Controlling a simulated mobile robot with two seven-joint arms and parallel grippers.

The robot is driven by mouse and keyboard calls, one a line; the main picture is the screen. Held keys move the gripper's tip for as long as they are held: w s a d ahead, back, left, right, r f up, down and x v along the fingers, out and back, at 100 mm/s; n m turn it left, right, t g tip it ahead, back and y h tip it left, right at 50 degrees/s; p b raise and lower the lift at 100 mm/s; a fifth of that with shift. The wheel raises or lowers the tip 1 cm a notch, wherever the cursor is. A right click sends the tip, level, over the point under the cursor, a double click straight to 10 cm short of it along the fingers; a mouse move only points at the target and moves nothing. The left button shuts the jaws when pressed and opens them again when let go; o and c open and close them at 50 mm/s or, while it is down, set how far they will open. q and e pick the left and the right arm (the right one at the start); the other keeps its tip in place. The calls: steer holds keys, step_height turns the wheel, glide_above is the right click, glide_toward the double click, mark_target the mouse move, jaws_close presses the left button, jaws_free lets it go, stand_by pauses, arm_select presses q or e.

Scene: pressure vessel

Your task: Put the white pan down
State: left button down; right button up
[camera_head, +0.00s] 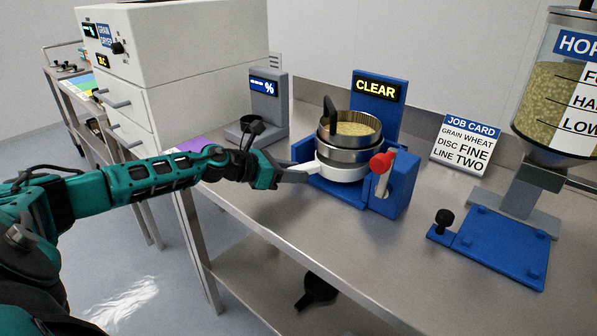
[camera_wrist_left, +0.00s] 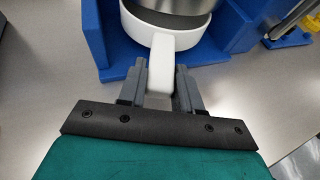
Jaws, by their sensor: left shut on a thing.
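The white pan (camera_head: 342,168) sits in the blue machine (camera_head: 400,185) with the "CLEAR" display, directly below a stack of metal sieves (camera_head: 345,140) holding grain. My left gripper (camera_head: 305,172) reaches in from the left and is shut on the pan's white handle. In the left wrist view, both fingers (camera_wrist_left: 160,85) lie either side of the handle, and the white pan (camera_wrist_left: 145,35) is inside the blue frame. Whether the pan's underside touches the machine's base is hidden. My right gripper is not in view.
A grey device with a "%" display (camera_head: 268,90) stands left of the machine. A job card (camera_head: 463,142) leans at the back right, near the hopper (camera_head: 560,90) and its blue plate (camera_head: 505,245). The steel table (camera_head: 330,240) is clear in front. A red knob (camera_head: 382,162) sticks out at the machine's right.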

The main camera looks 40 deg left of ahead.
arm_select(q)
steer(key=shift+w+d+r, duration=0.1)
steer(key=shift+w+r, duration=0.05)
steer(key=shift+w, duration=1.05)
steer(key=shift+s+f, duration=0.1)
steer(key=shift+f, duration=0.8)
steer(key=shift+f, duration=0.15)
steer(key=c, duration=0.8)
jaws_free()
steer(key=shift+s, duration=0.1)
